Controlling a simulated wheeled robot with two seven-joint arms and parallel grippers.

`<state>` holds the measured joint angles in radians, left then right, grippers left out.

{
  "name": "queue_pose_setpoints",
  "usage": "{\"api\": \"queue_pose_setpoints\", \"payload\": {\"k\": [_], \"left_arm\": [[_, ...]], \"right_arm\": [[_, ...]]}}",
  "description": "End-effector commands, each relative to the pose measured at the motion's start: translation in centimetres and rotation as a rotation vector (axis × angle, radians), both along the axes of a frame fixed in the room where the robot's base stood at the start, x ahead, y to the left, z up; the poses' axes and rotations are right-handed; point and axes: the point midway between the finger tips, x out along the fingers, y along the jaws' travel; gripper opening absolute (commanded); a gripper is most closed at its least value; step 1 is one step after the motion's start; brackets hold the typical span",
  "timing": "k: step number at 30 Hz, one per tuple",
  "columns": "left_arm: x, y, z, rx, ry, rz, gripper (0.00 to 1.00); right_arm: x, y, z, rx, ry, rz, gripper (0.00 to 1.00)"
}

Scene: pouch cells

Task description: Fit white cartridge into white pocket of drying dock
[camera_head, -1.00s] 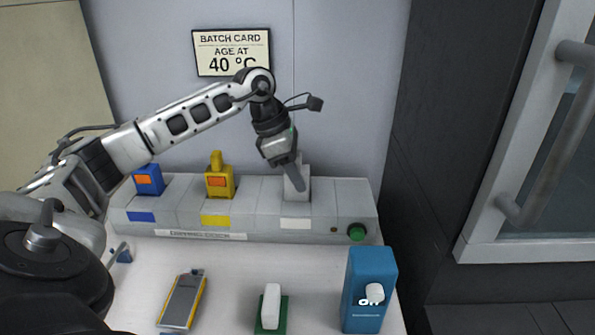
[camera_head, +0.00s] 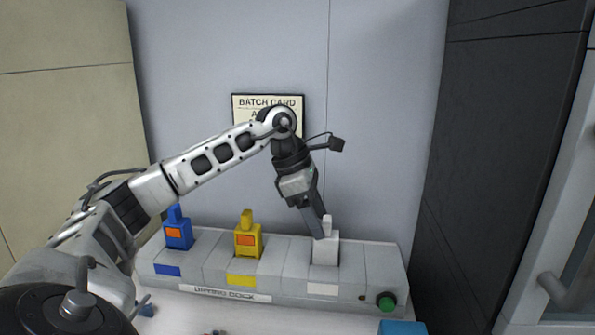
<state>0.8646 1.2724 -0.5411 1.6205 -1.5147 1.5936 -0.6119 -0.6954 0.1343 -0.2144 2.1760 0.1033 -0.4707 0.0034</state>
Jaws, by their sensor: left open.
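The white cartridge (camera_head: 327,250) stands upright in the white-labelled place of the drying dock (camera_head: 212,283), the rightmost of the three, with its narrow handle pointing up. From this angle I cannot tell how deep it sits. My left gripper (camera_head: 318,228) is open, its fingers pointing down just left of the white handle and partly in front of the cartridge. I cannot tell whether a finger touches it. My right gripper is not in view.
A blue cartridge (camera_head: 178,232) and a yellow cartridge (camera_head: 248,240) stand in the dock's other places. A green button (camera_head: 386,302) is at the dock's right end. A blue box top (camera_head: 402,328) shows at the bottom edge. A batch card (camera_head: 262,103) hangs behind my arm.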

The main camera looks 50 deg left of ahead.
Motion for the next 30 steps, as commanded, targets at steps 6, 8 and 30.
{"api": "queue_pose_setpoints", "payload": {"k": [6, 8, 30], "left_arm": [[-1.3, 1.7, 5.3, 0.0, -0.006, 0.002, 0.58], [-1.6, 2.1, 6.4, 0.0, -0.004, 0.002, 0.58], [-2.7, 3.2, 9.7, 0.0, -0.001, 0.0, 0.58]], "right_arm": [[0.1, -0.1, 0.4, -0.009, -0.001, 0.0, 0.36], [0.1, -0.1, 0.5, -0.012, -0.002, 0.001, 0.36], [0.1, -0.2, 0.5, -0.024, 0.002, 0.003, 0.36]]}}
